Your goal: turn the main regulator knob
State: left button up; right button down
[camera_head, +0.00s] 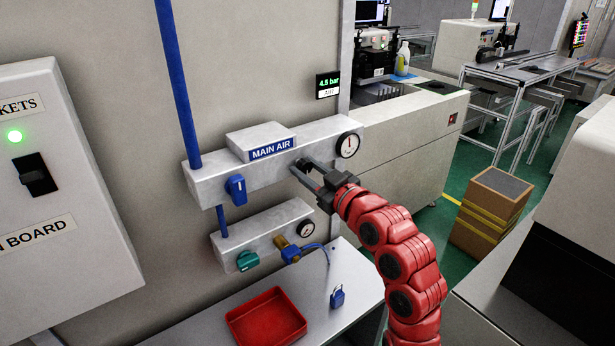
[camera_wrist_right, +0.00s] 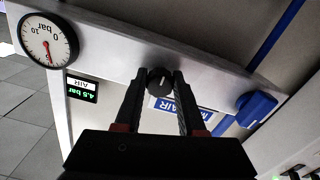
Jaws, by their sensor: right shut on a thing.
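The main regulator knob (camera_wrist_right: 160,80) is a small round black knob with a light mark, on the front of the grey MAIN AIR block (camera_head: 212,180). My right gripper (camera_head: 303,168) reaches the block from the right in the head view and hides most of the knob. In the right wrist view my right gripper (camera_wrist_right: 160,88) has its two black fingers on either side of the knob, shut on it. A round dial gauge (camera_head: 347,145) sits to the right of it. A small display (camera_head: 328,85) above reads 4.5 bar. My left gripper is not in view.
A blue valve handle (camera_head: 236,190) is at the block's left end. A lower block (camera_head: 262,232) carries a green knob (camera_head: 247,261) and a gauge. Below are a red tray (camera_head: 266,318) and a blue padlock (camera_head: 337,298) on a white table. A switch panel (camera_head: 60,200) stands at left.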

jog(key=m+b, duration=0.1)
jog(key=m, duration=0.2)
jog(key=shift+f+m, duration=0.1)
jog(key=shift+m, duration=2)
jog(key=c, duration=0.5)
grip_release()
jog(key=shift+s, duration=0.2)
